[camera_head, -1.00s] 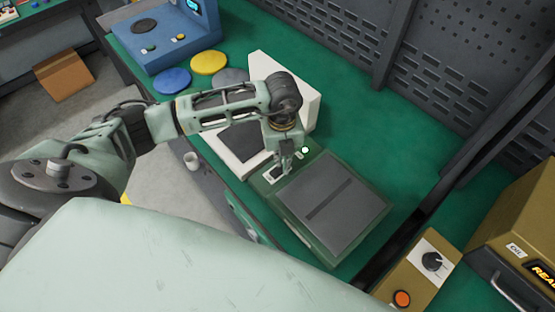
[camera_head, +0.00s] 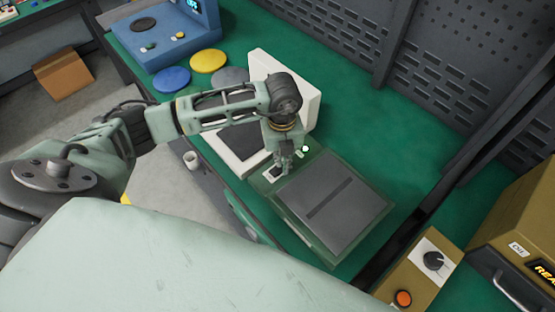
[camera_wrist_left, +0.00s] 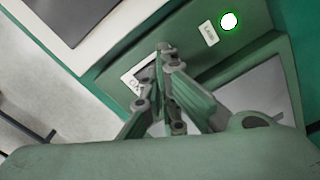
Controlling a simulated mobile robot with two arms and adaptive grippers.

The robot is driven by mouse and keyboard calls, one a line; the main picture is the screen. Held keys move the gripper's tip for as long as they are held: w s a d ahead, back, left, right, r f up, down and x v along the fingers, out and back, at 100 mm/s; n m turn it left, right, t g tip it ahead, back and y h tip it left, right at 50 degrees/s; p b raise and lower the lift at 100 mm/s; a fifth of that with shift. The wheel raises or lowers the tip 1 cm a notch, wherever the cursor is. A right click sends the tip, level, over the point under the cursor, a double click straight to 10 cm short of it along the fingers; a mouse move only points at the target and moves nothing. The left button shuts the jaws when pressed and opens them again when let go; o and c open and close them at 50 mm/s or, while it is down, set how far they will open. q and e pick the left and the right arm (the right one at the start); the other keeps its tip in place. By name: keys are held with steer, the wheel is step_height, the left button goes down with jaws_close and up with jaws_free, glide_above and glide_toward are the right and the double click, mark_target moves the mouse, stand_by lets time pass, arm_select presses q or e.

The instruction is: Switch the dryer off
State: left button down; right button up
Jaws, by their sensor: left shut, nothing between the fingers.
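A green device (camera_head: 268,187) with a grey top panel (camera_head: 333,203) under a clear cover stands on the green bench; I take it to be the dryer. Its white lamp (camera_head: 305,148) is lit and also shows in the left wrist view (camera_wrist_left: 229,21). A small switch with a white plate (camera_head: 268,176) lies on its near left part. In the left wrist view the switch plate (camera_wrist_left: 136,80) is partly hidden behind my fingers. My left gripper (camera_head: 279,172) is shut and empty, pointing down at the switch. I cannot tell whether its tips touch it. My right gripper is not in view.
A white device (camera_head: 312,104) with a dark plate stands close behind my left gripper. A tan box (camera_head: 520,235) with a handle and a dial panel (camera_head: 433,262) stand at the right. A blue device (camera_head: 165,40) and coloured discs (camera_head: 208,62) are further left.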

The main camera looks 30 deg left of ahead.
arm_select(q)
steer(key=shift+f+b, duration=0.5)
steer(key=shift+f, duration=0.2)
steer(key=shift+r+p, duration=2.5)
steer(key=shift+r, duration=1.1)
